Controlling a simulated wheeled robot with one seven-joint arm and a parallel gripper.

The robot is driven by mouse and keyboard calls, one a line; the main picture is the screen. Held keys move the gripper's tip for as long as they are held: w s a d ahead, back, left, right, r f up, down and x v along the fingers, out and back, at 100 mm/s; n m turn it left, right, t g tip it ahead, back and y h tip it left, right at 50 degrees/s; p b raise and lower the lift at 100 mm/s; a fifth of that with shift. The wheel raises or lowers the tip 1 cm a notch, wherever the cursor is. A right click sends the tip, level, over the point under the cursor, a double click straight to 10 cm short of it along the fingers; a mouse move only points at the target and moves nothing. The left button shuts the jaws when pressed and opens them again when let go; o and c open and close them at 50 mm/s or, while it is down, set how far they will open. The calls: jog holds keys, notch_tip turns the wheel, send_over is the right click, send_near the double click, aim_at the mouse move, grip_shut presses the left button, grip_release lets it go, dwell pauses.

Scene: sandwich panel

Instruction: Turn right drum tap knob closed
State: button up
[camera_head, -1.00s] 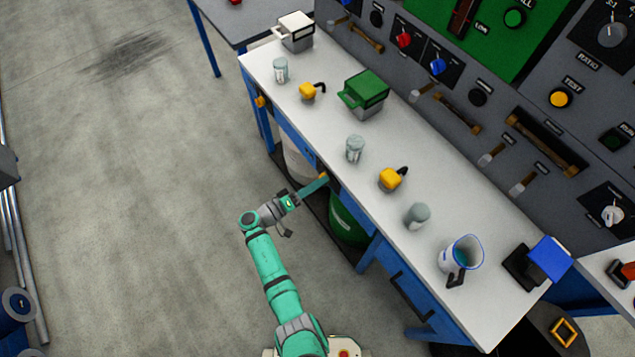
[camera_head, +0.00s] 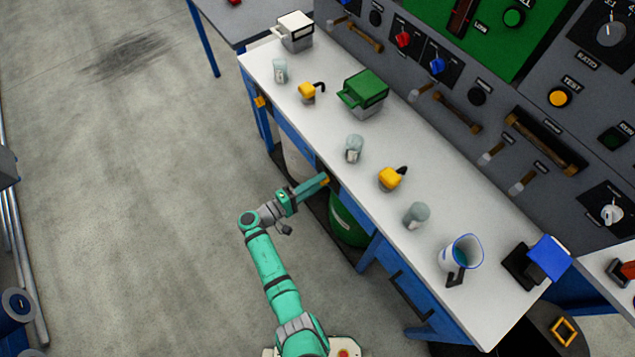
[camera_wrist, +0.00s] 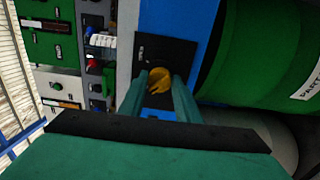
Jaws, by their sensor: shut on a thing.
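The tap knob is yellow (camera_wrist: 160,80) and sits on a dark plate (camera_wrist: 150,50) on the blue bench front in the wrist view. My gripper (camera_wrist: 166,84) has its two green fingers on either side of the knob and is shut on it. In the head view my gripper (camera_head: 325,181) reaches the bench front edge, and only a bit of yellow shows at its tip. The green drum (camera_head: 347,222) stands under the bench beside the gripper; it also fills the right of the wrist view (camera_wrist: 265,50).
The white bench top (camera_head: 320,133) above my gripper carries jars, yellow-topped cans, a green box (camera_head: 364,92) and a jug (camera_head: 461,258). A pale drum (camera_head: 296,163) stands under the bench to the left. The floor left of the bench is clear.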

jog(key=o, duration=1.1)
jog(key=shift+c, duration=0.2)
jog(key=v, duration=1.1)
jog(key=shift+d, duration=0.1)
